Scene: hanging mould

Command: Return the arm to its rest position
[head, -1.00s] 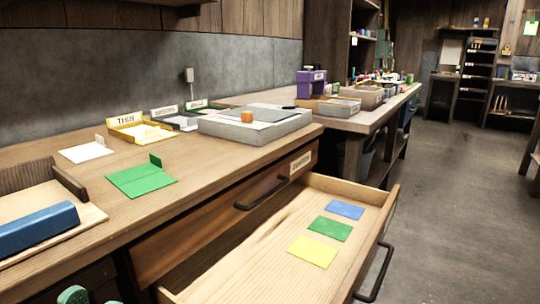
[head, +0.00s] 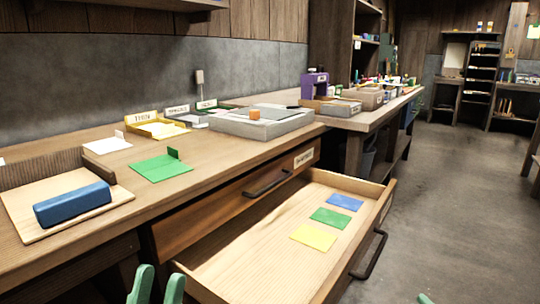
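My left gripper (head: 159,281) shows at the bottom edge as two green fingertips with a gap between them. It is open, with nothing seen in the gap, in front of the bench and left of the open drawer (head: 225,262). Only one green tip of my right gripper (head: 425,298) shows at the bottom right, beyond the drawer's right side; the rest is out of view. In the drawer lie a yellow card (head: 313,237), a green card (head: 330,218) and a blue card (head: 345,202) in a row.
The drawer juts out from the bench, its dark handle (head: 370,256) over the aisle. On the bench are a blue block (head: 73,205) on a wooden board (head: 118,197), a green plate (head: 159,169), a yellow tray (head: 163,130) and a grey box (head: 262,126). Floor (head: 455,200) at right is clear.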

